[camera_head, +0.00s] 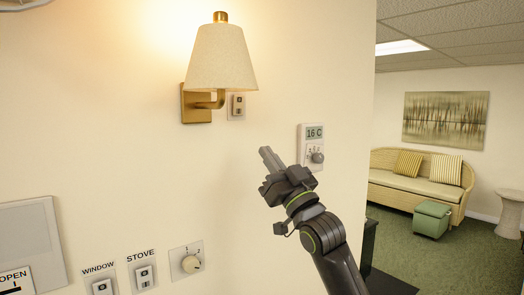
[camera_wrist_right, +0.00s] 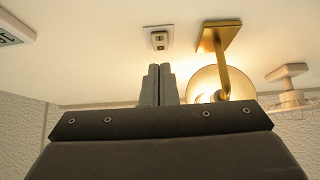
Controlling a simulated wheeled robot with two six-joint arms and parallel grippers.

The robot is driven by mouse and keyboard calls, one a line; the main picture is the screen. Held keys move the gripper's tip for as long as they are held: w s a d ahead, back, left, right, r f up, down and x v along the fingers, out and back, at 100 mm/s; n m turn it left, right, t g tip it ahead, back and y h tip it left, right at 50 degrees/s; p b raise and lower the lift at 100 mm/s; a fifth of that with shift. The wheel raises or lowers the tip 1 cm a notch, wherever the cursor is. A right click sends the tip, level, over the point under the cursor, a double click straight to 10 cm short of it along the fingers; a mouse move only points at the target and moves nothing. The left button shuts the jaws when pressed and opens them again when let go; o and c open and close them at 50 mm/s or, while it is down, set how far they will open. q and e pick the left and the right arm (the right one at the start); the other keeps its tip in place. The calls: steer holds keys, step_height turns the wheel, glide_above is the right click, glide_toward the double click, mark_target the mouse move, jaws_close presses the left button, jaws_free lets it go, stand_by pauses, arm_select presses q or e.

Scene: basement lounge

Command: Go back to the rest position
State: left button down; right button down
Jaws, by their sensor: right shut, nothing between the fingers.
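My right gripper (camera_head: 268,158) is raised in front of the cream wall, with its arm coming up from the bottom right. Its two fingers are together with nothing between them, and they also show closed in the right wrist view (camera_wrist_right: 159,84). In the head view the fingertips are left of the thermostat (camera_head: 312,147) and below the wall lamp (camera_head: 221,62). The gap to the wall is hard to judge. My left gripper is not in view.
A small switch (camera_head: 237,106) sits beside the lit lamp. Past the wall's edge are a wicker sofa (camera_head: 421,181), a green ottoman (camera_head: 431,218) and open carpet.

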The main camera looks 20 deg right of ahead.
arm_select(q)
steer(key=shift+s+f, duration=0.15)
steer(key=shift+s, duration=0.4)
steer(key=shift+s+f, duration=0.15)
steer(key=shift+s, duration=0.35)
arm_select(e)
steer(key=shift+s+d+f, duration=0.1)
steer(key=shift+s+f, duration=0.3)
steer(key=shift+s, duration=0.05)
